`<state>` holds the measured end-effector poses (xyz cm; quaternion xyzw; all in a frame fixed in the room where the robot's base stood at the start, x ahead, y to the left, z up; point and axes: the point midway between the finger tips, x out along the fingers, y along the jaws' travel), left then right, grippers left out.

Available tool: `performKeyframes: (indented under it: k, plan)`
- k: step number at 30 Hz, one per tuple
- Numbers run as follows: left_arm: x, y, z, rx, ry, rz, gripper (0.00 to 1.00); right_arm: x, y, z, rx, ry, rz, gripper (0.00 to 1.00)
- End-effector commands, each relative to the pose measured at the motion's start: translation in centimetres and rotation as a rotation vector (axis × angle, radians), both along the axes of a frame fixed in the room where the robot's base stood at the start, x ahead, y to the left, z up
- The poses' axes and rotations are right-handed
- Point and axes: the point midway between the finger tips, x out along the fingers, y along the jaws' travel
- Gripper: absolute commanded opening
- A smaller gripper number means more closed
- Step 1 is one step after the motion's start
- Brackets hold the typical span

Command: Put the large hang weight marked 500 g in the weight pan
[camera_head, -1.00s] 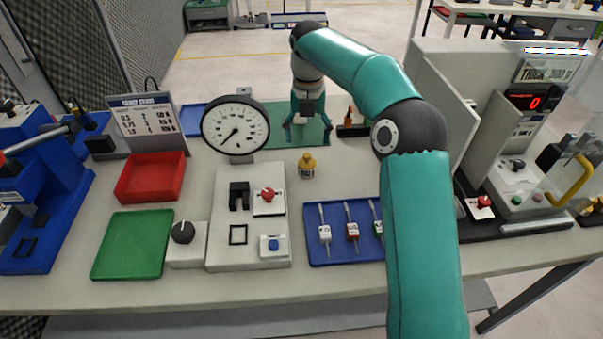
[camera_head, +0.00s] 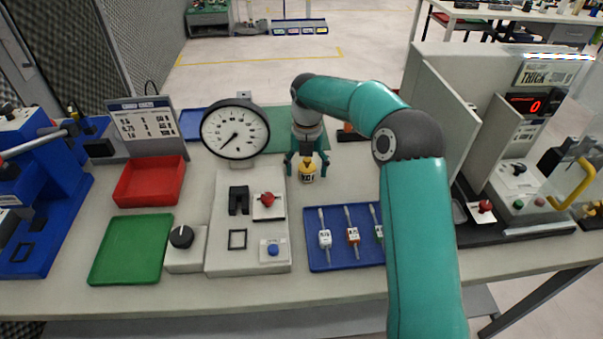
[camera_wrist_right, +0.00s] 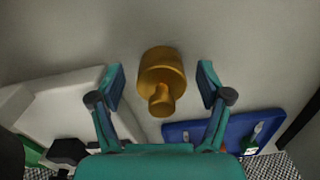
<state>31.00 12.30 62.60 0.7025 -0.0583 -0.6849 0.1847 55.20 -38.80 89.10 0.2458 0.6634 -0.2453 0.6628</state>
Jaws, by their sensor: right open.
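In the right wrist view the weight (camera_wrist_right: 161,70) sits between the two spread fingertips (camera_wrist_right: 161,78), with a gap on each side. I cannot make out which part is the weight pan. My left gripper is not in view.
The dial gauge (camera_head: 235,130) stands left of the weight, behind a pale control base (camera_head: 222,255). A blue tray (camera_head: 334,258) with several small tools lies in front. Red (camera_head: 150,182) and green (camera_head: 132,250) trays are at left. A machine with a red display (camera_head: 528,104) stands right.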

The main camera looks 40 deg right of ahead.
Motion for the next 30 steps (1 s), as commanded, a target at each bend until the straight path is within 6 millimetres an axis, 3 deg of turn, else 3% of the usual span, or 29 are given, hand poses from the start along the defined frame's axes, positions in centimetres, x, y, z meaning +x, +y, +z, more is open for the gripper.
performKeyframes:
  k: [2,16,30]
  plan:
    - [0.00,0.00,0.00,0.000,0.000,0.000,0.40,0.01,-0.01,0.02,0.000,0.000,0.000,0.78]
    - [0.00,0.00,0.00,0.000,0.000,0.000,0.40,0.02,0.02,0.05,0.000,0.000,0.001,0.01]
    - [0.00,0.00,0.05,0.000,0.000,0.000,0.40,0.11,0.01,0.66,-0.001,-0.004,0.001,0.00]
